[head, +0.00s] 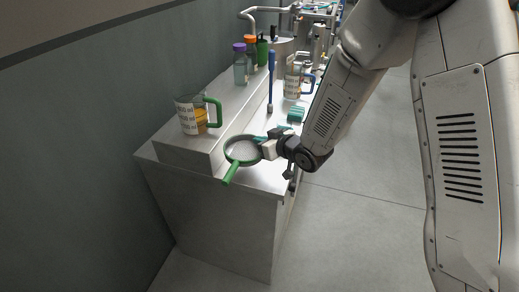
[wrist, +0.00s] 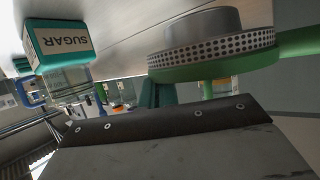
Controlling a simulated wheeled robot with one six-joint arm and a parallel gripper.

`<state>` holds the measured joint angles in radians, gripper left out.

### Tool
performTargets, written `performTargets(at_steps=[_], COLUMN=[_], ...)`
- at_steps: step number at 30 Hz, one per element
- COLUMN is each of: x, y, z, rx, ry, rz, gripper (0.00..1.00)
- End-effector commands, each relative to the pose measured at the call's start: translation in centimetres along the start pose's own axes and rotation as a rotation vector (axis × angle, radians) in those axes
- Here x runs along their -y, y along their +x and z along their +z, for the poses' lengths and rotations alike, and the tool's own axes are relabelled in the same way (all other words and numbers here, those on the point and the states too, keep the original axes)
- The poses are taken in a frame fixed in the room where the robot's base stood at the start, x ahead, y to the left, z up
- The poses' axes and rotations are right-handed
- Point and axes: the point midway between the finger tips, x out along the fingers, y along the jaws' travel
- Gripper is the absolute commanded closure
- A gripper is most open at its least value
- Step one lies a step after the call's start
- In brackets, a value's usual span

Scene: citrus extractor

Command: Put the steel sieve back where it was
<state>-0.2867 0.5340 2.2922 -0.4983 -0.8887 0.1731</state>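The steel sieve (head: 241,150) has a round bowl, a green rim and a green handle. In the head view it is at the near end of the counter, its handle pointing toward the lower left past the edge. In the wrist view its perforated bowl (wrist: 214,46) is close to the camera, with the green rim below it in the picture. My gripper (head: 262,142) is right beside the rim, opposite the handle, with teal fingertips. The rim partly hides the fingers in the wrist view. I cannot tell whether they are closed on the rim or apart from it.
A measuring jug (head: 193,114) with amber liquid stands on the raised ledge (head: 172,145). Bottles (head: 240,68) stand farther back. A blue-handled tool (head: 271,82) and another jug (head: 292,83) are farther along.

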Motion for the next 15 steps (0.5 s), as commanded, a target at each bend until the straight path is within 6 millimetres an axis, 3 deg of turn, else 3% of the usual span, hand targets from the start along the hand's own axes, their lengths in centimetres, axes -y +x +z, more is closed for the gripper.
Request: performTargets(at_steps=[7,15], x=[0.3,0.3], y=[1.8,1.9], z=[2.8,3.1], rx=[0.003,-0.001], ry=[0.002,0.0], rz=[0.0,0.0], gripper=[1.0,1.0])
